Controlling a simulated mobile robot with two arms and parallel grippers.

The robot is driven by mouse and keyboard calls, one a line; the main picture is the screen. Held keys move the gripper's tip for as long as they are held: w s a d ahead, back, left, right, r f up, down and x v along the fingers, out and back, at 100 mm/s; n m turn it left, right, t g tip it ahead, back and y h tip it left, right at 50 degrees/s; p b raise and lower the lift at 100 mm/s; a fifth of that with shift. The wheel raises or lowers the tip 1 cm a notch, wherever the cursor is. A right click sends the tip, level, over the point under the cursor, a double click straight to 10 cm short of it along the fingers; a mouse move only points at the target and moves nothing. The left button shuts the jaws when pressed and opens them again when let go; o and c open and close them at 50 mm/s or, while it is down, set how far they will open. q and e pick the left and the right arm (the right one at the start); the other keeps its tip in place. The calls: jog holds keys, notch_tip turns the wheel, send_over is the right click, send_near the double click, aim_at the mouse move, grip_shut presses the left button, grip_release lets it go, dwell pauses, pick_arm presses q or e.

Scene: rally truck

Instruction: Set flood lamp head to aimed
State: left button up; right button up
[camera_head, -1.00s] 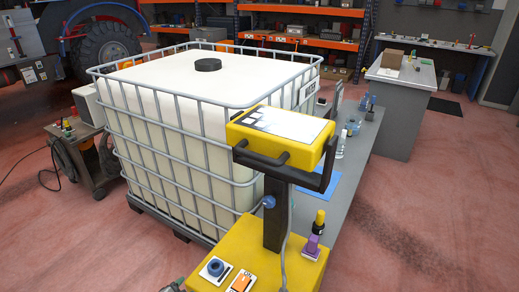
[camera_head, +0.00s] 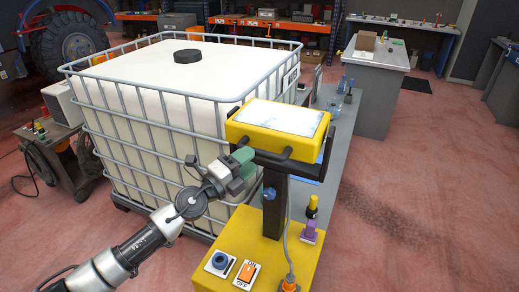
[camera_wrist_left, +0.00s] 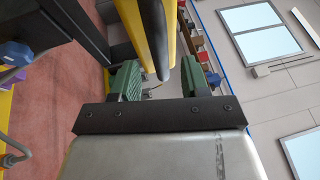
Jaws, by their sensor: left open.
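The flood lamp head (camera_head: 264,138) is a yellow box with a pale glass face turned mostly upward. It sits on a dark post (camera_head: 274,207) above a yellow base, with a black handle bar (camera_head: 287,167) along its near side. My left gripper (camera_head: 243,157) has green fingers and is at the left end of the lamp head. In the left wrist view the fingers of the left gripper (camera_wrist_left: 158,80) are apart. The rounded black bar end and yellow edge of the lamp head (camera_wrist_left: 140,25) reach between them; contact cannot be told. My right gripper is not in view.
A large white caged tank (camera_head: 160,85) stands just behind and left of the lamp. The yellow base (camera_head: 240,245) carries a blue knob, an orange ON/OFF switch (camera_head: 247,272) and a purple part. A grey bench (camera_head: 340,130) runs behind. The floor at right is clear.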

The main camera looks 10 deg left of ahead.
aim_at(259, 153)
pick_arm(q)
jog(key=shift+x, duration=2.15)
jog(key=shift+a, duration=0.1)
grip_shut()
